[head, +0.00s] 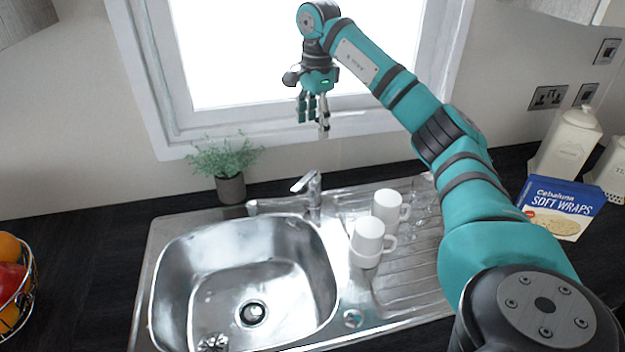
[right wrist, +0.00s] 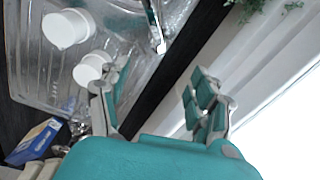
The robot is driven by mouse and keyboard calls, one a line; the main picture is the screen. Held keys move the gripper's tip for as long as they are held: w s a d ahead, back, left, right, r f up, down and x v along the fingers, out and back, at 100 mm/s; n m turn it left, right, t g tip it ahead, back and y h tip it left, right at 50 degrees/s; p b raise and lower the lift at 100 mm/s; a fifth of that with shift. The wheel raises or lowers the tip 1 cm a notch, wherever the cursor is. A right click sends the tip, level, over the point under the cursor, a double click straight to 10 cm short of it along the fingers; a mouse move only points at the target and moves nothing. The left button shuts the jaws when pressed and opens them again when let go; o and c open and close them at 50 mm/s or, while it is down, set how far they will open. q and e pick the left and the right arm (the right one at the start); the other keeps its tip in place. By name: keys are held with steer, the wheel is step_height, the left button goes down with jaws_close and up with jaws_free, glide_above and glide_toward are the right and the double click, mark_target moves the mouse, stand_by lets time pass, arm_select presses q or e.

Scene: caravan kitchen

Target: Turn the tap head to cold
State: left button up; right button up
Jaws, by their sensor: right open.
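The tap (head: 312,196) is chrome and stands behind the sink's right rear corner, with its lever head (head: 305,182) on top angled up to the left. In the right wrist view the tap (right wrist: 156,32) shows at the top, beyond the fingers. My right gripper (head: 314,122) is open and empty. It hangs in front of the window, fingers pointing down, above the tap and apart from it. It also shows in the right wrist view (right wrist: 158,105) with its fingers spread. My left gripper is out of view.
The steel sink (head: 172,245) has an empty basin. Two white mugs (head: 367,236) (head: 386,206) and clear glasses (head: 424,195) stand on the drainer. A potted plant (head: 231,188) is left of the tap. A wraps box (head: 562,205) and fruit basket (head: 14,285) flank the sink.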

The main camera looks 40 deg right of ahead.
mark_target(313, 171)
steer(key=f+p, duration=0.1)
steer(key=f, duration=0.9)
steer(key=w+f+p, duration=0.1)
steer(key=f, duration=0.5)
steer(key=shift+d+p, duration=0.15)
steer(key=shift+p, duration=0.15)
jaws_close()
